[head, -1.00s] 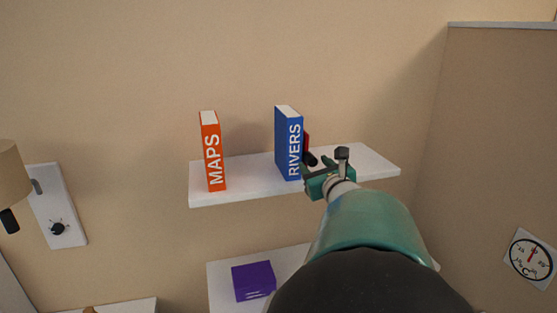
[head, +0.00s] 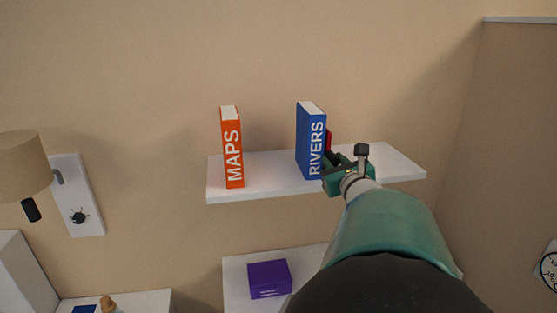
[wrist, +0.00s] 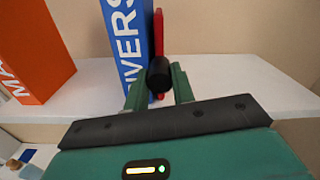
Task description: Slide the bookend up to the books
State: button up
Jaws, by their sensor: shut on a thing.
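The red bookend (head: 329,138) stands upright on the shelf, just right of the blue RIVERS book (head: 311,142). In the wrist view its thin red plate (wrist: 158,32) rises behind a black knob (wrist: 159,76), close along the blue book (wrist: 127,40); I cannot tell whether they touch. The orange MAPS book (head: 232,148) stands upright further left, with a clear gap between the two books. My gripper (head: 337,163) is at the shelf front, its green fingers shut on the bookend's black knob. The bookend's lower part is mostly hidden by my gripper.
The white wall shelf (head: 270,175) is bare to the right of my gripper and between the books. A purple box (head: 269,279) sits on a lower white surface. A lamp (head: 22,165) hangs at left; a side panel (head: 500,130) stands at right.

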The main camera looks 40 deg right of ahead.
grip_shut()
jog(key=shift+d, duration=0.1)
jog(key=shift+s+d, duration=0.2)
jog(key=shift+d, duration=0.05)
jog(key=o, duration=0.8)
grip_release()
jog(key=shift+o, duration=0.2)
